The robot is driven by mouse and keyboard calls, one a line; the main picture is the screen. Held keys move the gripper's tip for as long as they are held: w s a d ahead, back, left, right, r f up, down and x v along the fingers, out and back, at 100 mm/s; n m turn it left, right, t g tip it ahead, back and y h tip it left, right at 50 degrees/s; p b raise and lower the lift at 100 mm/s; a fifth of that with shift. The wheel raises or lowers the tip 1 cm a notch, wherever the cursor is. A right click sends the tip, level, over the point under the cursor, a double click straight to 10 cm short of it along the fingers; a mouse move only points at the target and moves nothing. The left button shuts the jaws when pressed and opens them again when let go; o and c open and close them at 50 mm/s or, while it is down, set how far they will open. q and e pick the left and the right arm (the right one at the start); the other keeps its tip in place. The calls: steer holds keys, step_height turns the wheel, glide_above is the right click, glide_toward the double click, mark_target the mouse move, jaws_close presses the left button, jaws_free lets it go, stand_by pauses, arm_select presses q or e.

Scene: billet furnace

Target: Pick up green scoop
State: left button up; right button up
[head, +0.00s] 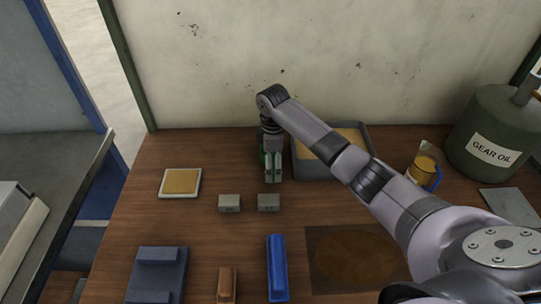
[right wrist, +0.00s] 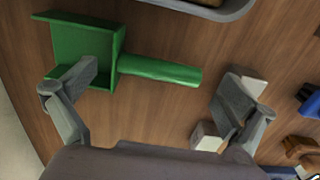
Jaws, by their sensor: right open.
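The green scoop lies on the wooden table. In the right wrist view its square pan is at the upper left and its round handle (right wrist: 160,70) points right. In the head view the scoop (head: 262,156) is mostly hidden behind my right gripper (head: 272,176), beside the grey tray. My right gripper is open and empty. In the right wrist view its fingers (right wrist: 158,92) are wide apart, the left one overlapping the pan's lower edge and the right one beyond the handle's end. I cannot tell its height above the scoop. My left gripper is not in view.
Two small grey blocks (head: 229,203) lie just in front of the scoop. The grey tray (head: 312,172) with tan contents stands right of it. A white-rimmed square dish (head: 180,183) lies left. A blue bar (head: 277,268), jug (head: 424,171) and gear oil can (head: 492,135) are also there.

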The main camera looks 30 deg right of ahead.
steer(key=shift+a+f, duration=0.1)
steer(key=shift+f, duration=1.45)
steer(key=shift+c, duration=0.2)
steer(key=c, duration=1.1)
steer(key=shift+w, duration=0.1)
steer(key=shift+c, duration=0.2)
steer(key=shift+r, duration=0.15)
